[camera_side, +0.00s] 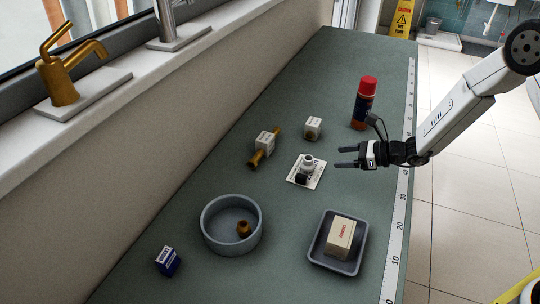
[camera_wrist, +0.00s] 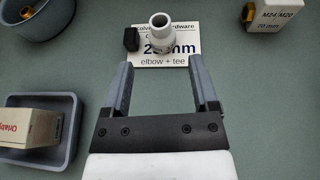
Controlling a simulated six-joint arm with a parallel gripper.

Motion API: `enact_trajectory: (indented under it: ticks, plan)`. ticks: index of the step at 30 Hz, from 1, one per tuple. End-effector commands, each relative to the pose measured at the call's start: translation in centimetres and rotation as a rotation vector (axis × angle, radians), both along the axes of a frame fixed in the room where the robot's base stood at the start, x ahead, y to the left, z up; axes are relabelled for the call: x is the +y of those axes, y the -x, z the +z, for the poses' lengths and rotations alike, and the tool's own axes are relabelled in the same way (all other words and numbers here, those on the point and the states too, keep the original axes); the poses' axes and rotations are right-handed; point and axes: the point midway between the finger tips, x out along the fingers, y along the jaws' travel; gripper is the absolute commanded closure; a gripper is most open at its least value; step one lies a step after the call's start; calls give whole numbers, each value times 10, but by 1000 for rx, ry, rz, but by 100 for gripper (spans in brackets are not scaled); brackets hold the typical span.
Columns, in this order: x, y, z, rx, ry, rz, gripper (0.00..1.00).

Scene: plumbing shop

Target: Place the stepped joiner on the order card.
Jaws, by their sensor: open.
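The order card (camera_side: 293,178) lies flat on the green bench. It also shows in the wrist view (camera_wrist: 180,60), printed with "mm" and "elbow + tee". A pale stepped fitting, which looks like the stepped joiner (camera_side: 308,161), stands upright on the card. In the wrist view the joiner (camera_wrist: 159,34) shows its open top end. A small black piece (camera_wrist: 131,39) sits beside it, at the card's left part. My gripper (camera_side: 343,157) is open and empty, to the right of the card in the side view. In the wrist view its fingertips (camera_wrist: 160,66) are apart, short of the joiner.
A red-capped can (camera_side: 365,103) stands behind my gripper. White boxes (camera_side: 313,127) and a brass fitting (camera_side: 258,158) lie beyond the card. A round grey bin (camera_side: 207,235) holds a brass piece. A grey tray (camera_side: 318,252) holds a box. A blue box (camera_side: 167,261) stands near front-left.

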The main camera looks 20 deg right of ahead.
Motion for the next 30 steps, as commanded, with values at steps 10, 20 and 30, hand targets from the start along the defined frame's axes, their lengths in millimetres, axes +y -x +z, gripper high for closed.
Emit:
enact_trajectory:
  ticks: [10, 20, 30]
  plan:
    - [8, 14, 6, -4, 64, 88, 24]
    - [24, 78, 23, -48, 353, 459, 24]
    - [9, 150, 38, -169, 727, 904, 24]
